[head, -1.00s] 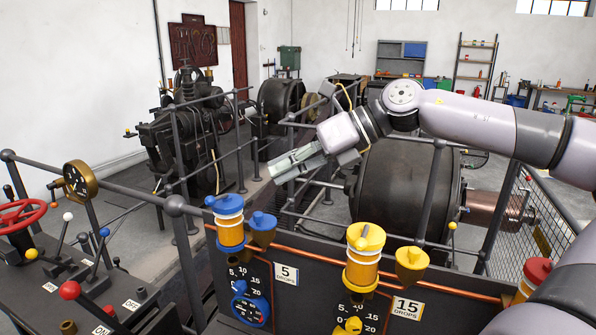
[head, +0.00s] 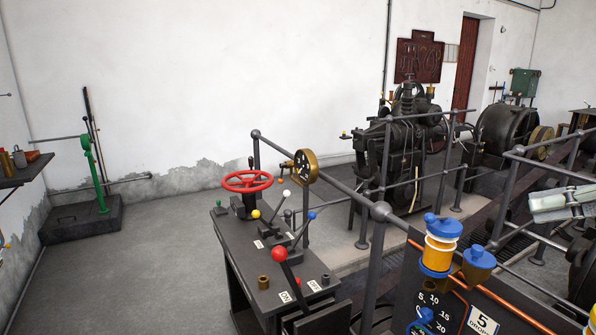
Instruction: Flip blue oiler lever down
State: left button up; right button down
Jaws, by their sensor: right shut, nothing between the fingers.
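The blue oiler (head: 437,258) stands upright on the dark panel at the lower right of the head view. It has a blue cap, a yellow-orange body and a pale band. A small blue lever (head: 430,218) shows on top of the cap; whether it stands up or lies down is too small to tell. My right gripper (head: 548,206) shows at the right edge, shut and empty. It appears up and to the right of the oiler, apart from it. My left gripper is out of view.
A blue funnel cup (head: 479,260) sits right beside the oiler, and a copper pipe (head: 510,301) runs along the panel. A blue dial knob (head: 424,318) is below. Railings (head: 380,212) and a lever console (head: 270,270) with a red wheel (head: 247,181) stand left.

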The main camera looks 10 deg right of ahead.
aim_at(430, 218)
jog(key=k+j, duration=0.35)
jog(key=j, duration=0.15)
jog(key=k+j, duration=0.35)
jog(key=j, duration=0.15)
